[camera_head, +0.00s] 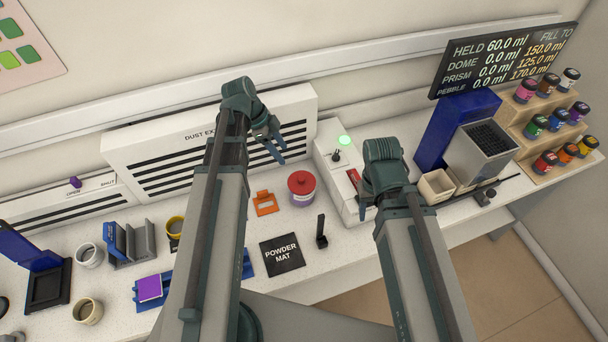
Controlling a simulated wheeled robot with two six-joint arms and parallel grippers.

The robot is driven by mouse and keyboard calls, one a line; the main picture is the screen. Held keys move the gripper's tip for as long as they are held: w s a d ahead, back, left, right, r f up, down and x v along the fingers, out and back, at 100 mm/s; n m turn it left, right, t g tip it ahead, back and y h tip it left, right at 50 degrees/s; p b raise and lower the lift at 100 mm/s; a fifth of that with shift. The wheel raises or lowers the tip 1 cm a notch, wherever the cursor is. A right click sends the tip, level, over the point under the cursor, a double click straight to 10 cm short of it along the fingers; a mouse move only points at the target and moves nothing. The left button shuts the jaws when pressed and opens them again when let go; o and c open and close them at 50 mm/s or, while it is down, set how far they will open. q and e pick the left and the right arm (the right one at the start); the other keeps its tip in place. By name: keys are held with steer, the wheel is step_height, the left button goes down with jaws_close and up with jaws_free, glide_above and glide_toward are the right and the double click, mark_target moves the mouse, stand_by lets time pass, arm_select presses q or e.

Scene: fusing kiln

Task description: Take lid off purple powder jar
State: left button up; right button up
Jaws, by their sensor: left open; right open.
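A purple jar (578,112) with a dark lid stands upright at the right end of the middle step of a wooden rack. A pink-magenta jar (525,91) stands on the rack's top step. A larger white jar (302,195) with a red lid and a purplish label stands on the counter. My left gripper (277,146) is open and empty, in front of the dust extractor panel and above left of the red-lidded jar. My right gripper (364,202) is open over the white box, far left of the rack. Its fingers are partly hidden by its own wrist.
The rack (540,175) holds several other coloured jars. A grey bin (481,155) with a blue panel stands left of it. A black powder mat (282,254) and an orange holder (265,203) lie on the counter. A small black stand (321,235) is beside the mat.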

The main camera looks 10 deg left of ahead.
arm_select(q)
steer(key=b, duration=0.8)
glide_toward(302, 178)
steer(key=x, duration=0.3)
steer(key=shift+s+a+f, duration=0.1)
steer(key=shift+s+a, duration=0.1)
steer(key=shift+a, duration=0.05)
steer(key=shift+d+f, duration=0.1)
steer(key=shift+f, duration=0.1)
steer(key=shift+r, duration=0.1)
steer(key=shift+d, duration=0.1)
steer(key=b+x, duration=0.4)
steer(key=x, duration=0.1)
steer(key=shift+w+b, duration=0.15)
steer(key=shift+b, duration=0.25)
steer(key=shift+d, duration=0.1)
